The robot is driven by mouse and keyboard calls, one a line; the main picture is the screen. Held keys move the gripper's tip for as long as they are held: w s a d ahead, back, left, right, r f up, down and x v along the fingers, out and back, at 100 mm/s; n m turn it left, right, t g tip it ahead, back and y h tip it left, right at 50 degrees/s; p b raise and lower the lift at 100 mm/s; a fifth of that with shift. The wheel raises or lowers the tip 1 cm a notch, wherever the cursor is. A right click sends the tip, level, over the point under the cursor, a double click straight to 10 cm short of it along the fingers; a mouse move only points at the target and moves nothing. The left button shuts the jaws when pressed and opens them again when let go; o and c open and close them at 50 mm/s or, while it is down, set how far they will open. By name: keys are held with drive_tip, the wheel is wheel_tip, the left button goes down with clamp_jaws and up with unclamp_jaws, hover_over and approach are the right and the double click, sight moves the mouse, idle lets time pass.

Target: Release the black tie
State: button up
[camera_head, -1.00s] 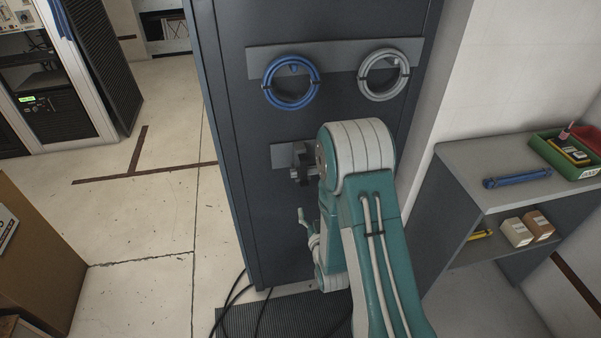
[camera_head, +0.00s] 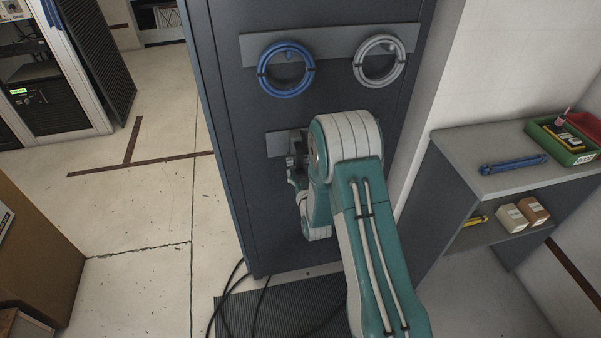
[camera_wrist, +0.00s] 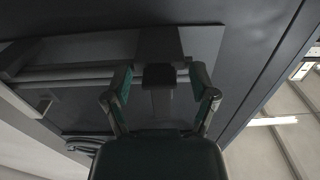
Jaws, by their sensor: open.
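My gripper (camera_wrist: 161,85) is open, with a green-padded finger on each side in the wrist view. A dark block with a narrow tab (camera_wrist: 160,75) shows between and beyond the fingers, against a grey plate (camera_wrist: 204,48). I cannot tell whether this is the black tie, or whether the fingers touch it. In the head view the lower grey plate (camera_head: 277,144) is on the dark cabinet, and my arm hides most of the gripper and what is before it. Small dark bands show on the blue cable coil (camera_head: 287,92) and the grey cable coil (camera_head: 378,78) above.
The dark cabinet (camera_head: 232,130) stands directly ahead. A grey shelf unit (camera_head: 470,145) at the right holds a blue tool (camera_head: 514,164), a green tray (camera_head: 563,156) and small boxes.

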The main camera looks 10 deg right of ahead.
clamp_jaws()
drive_tip(key=shift+r, duration=0.1)
